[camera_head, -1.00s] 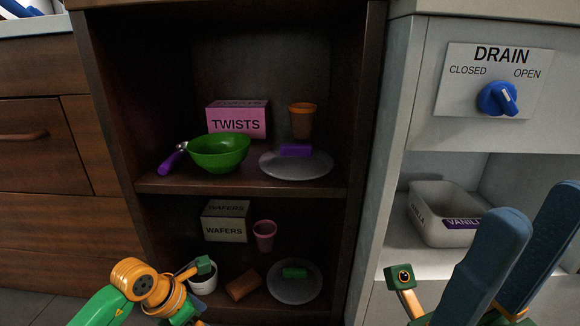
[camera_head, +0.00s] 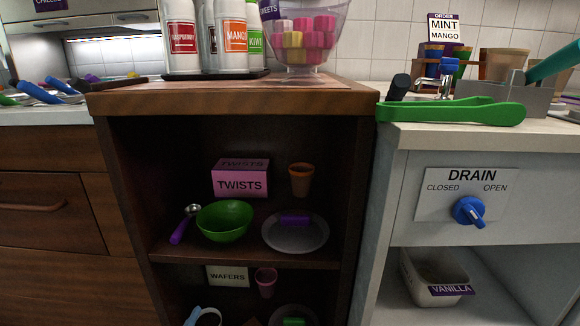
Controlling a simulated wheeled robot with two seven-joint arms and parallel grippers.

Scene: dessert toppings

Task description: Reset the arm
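Neither of my grippers shows in the head view now. The dark shelf unit (camera_head: 362,200) stands in the middle. Its upper shelf holds a pink TWISTS box (camera_head: 240,183), a green bowl (camera_head: 225,222), a purple-handled scoop (camera_head: 185,224), an orange cup (camera_head: 301,180) and a grey plate (camera_head: 294,239) with a purple block (camera_head: 295,220) on it. The lower shelf shows a WAFERS box (camera_head: 228,277), a pink cup (camera_head: 266,281) and a green block (camera_head: 293,322) at the bottom edge. A pale rim at bottom left is cut off.
Bottles (camera_head: 232,46) and a clear bowl of pink and yellow cubes (camera_head: 300,45) stand on top. A long green utensil (camera_head: 455,111) lies on the right counter. Below are the DRAIN panel's blue knob (camera_head: 468,211) and a VANILLA tub (camera_head: 432,276). The space before the shelves is clear.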

